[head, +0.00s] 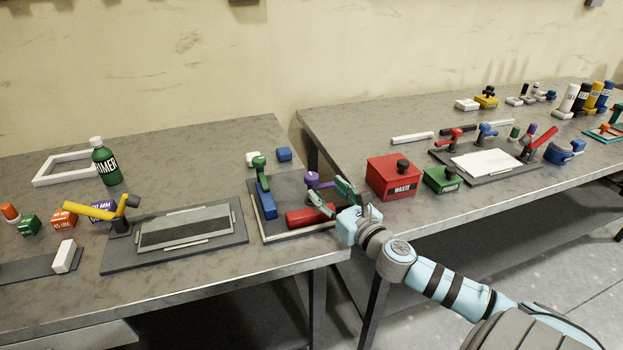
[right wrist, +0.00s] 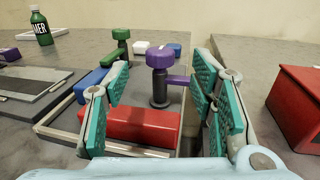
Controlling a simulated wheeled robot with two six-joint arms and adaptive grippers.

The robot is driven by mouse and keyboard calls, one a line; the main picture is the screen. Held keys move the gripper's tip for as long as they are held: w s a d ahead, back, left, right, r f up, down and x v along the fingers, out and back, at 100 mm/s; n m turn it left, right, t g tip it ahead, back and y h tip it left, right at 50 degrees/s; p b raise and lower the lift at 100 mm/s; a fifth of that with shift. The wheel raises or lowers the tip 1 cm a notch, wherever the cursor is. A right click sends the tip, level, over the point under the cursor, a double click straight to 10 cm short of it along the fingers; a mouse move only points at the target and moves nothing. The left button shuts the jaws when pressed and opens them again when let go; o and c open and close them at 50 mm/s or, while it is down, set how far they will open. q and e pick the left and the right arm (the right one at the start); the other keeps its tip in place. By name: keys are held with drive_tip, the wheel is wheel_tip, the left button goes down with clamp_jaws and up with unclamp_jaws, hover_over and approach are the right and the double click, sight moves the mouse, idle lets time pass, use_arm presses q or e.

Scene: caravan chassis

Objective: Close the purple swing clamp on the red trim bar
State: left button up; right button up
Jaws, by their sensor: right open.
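The purple swing clamp (head: 312,180) stands on a grey fixture plate behind the red trim bar (head: 303,217). In the right wrist view the clamp's purple knob (right wrist: 160,58) tops a dark post, and its short purple arm points right, not over the red bar (right wrist: 130,126). The bar lies along the plate's near edge. My right gripper (head: 333,196) is open at the plate's right side. In the wrist view its teal fingers (right wrist: 160,78) stand either side of the clamp, the right finger close to the arm's tip; contact cannot be told. My left gripper is out of view.
A green swing clamp (head: 259,163) and blue bar (head: 267,205) are on the same fixture's left side. A red waste box (head: 393,178) and green box (head: 444,180) stand on the right table. A gap separates the tables. A yellow-handled clamp (head: 90,210) is at left.

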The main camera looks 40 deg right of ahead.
sight(315, 180)
drive_tip(key=w, duration=0.2)
drive_tip(key=w+p, duration=0.1)
drive_tip(key=w, duration=0.2)
drive_tip(key=w+d+p, duration=0.1)
drive_tip(key=w, duration=0.2)
drive_tip(key=shift+w, duration=0.1)
drive_tip(key=shift+d, duration=0.1)
clamp_jaws()
